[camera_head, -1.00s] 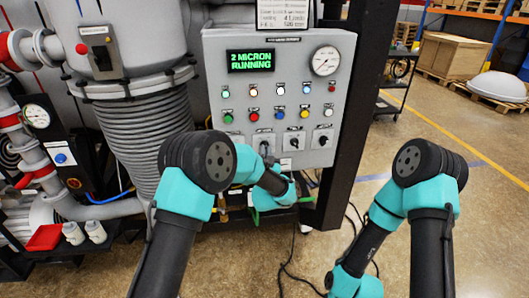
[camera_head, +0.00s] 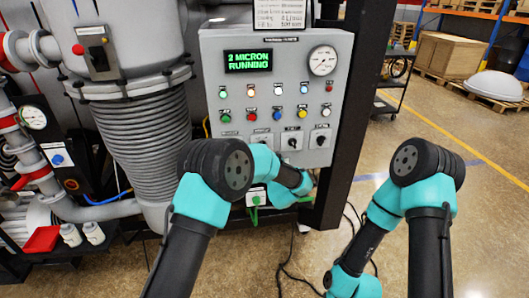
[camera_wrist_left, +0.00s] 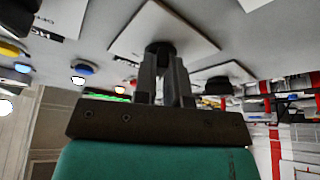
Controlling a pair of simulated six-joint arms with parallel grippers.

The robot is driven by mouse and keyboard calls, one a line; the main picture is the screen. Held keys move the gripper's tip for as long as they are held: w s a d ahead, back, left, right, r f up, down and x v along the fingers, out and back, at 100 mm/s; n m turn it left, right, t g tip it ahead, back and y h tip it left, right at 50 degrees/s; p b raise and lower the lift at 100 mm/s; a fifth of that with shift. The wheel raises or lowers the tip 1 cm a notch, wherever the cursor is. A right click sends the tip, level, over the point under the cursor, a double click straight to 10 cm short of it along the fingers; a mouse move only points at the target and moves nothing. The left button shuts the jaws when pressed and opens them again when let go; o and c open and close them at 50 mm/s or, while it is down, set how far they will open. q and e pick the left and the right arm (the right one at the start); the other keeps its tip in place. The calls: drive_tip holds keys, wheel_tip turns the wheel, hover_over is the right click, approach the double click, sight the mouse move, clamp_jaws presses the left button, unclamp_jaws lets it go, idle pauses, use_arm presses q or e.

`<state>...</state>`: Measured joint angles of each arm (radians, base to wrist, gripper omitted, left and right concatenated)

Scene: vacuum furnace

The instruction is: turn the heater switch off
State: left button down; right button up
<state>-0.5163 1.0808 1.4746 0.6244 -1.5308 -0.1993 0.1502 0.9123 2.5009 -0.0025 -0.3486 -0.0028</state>
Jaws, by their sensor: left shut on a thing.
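The grey control panel (camera_head: 340,90) carries a row of dark rotary switches along its bottom: a left switch (camera_head: 262,139), a middle switch (camera_head: 292,142) and a right switch (camera_head: 321,140). Their labels are too small to read. My left gripper (camera_head: 293,155) is at the middle switch, largely hidden by my own wrist in the head view. In the left wrist view its fingers (camera_wrist_left: 165,70) are shut on a dark switch knob (camera_wrist_left: 160,47) on a light square plate. Another knob (camera_wrist_left: 218,85) sits apart to the right there. My right gripper is out of view.
Above the switches are rows of coloured buttons and lamps, a green display (camera_head: 248,61) reading "2 MICRON RUNNING" and a round gauge (camera_head: 322,60). A ribbed grey vessel (camera_head: 140,130) stands left, a black post (camera_head: 355,110) right. Floor on the right is open.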

use_arm(q)
drive_tip(key=shift+w+a+r+n, duration=0.1)
drive_tip(key=shift+w+r+n, duration=0.05)
drive_tip(key=shift+r+n, duration=0.25)
drive_tip(key=c, duration=1.2)
unclamp_jaws()
drive_tip(key=shift+f+y, duration=0.15)
drive_tip(key=shift+y, duration=0.25)
drive_tip(key=shift+a+g, duration=0.1)
drive_tip(key=shift+g, duration=0.2)
drive_tip(key=shift+f+h, duration=0.2)
drive_tip(key=shift+h, duration=0.1)
drive_tip(key=v, duration=1.7)
drive_tip(key=shift+f, duration=0.25)
